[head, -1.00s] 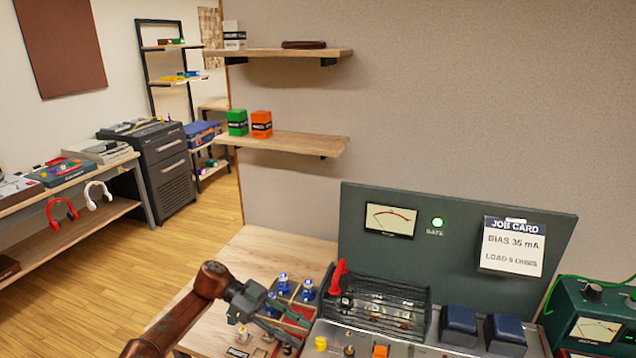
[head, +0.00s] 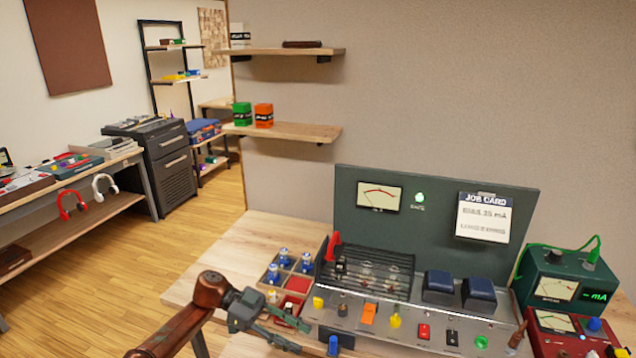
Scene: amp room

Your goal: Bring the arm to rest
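My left arm comes in from the bottom left, with a copper-brown link. My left gripper (head: 292,334) is low in the picture, by the front of the small parts tray (head: 271,291) and left of the amplifier's front panel (head: 380,342). Its two dark fingers are spread apart, and I see nothing held between them. My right gripper is not in view.
The amplifier has a caged top (head: 370,270), two blue blocks (head: 438,284) and a green back panel with a job card (head: 483,217). Green (head: 565,284) and red (head: 560,334) meter boxes stand at right. Bare wood bench (head: 235,255) lies behind the tray.

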